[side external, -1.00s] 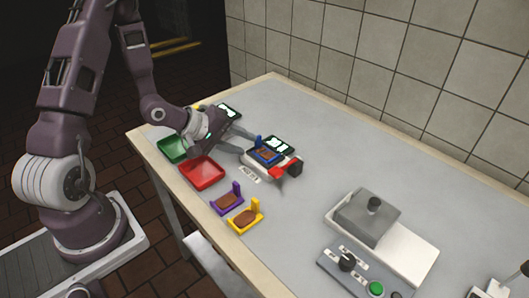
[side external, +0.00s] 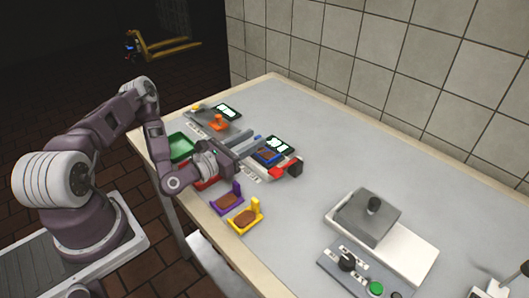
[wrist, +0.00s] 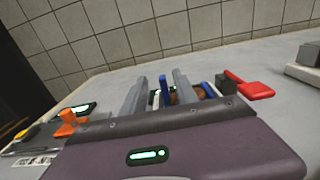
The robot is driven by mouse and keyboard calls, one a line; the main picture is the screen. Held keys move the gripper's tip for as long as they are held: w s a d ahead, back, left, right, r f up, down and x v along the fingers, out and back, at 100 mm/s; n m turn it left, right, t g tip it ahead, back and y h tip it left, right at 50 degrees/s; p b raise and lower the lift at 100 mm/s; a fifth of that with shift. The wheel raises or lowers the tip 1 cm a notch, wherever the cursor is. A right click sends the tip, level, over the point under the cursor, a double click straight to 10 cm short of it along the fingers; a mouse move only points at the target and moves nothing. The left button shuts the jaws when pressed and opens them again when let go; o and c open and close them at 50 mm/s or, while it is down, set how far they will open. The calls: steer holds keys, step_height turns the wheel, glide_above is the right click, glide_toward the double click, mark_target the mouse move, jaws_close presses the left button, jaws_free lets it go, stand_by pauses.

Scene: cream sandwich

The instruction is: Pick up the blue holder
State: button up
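The blue holder (side external: 268,156) sits on the small machine with the red lever, with a brown piece in it. In the wrist view its blue upright (wrist: 164,91) shows in the gap between my two grey fingers. My gripper (side external: 254,157) is low and nearly level, on the left side of the holder, with its fingers apart and pointing at it. In the wrist view the gripper (wrist: 159,92) is open. I cannot tell whether either finger touches the holder. The holder's lower part is partly hidden by the fingers.
A red lever (side external: 285,169) sticks out beside the holder. Purple (side external: 227,201) and yellow (side external: 246,217) holders stand near the front edge.

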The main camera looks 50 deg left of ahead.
steer(key=w, duration=0.5)
steer(key=shift+w+d+f, duration=0.1)
steer(key=shift+d+f, duration=0.05)
steer(key=shift+f, duration=0.1)
jaws_close()
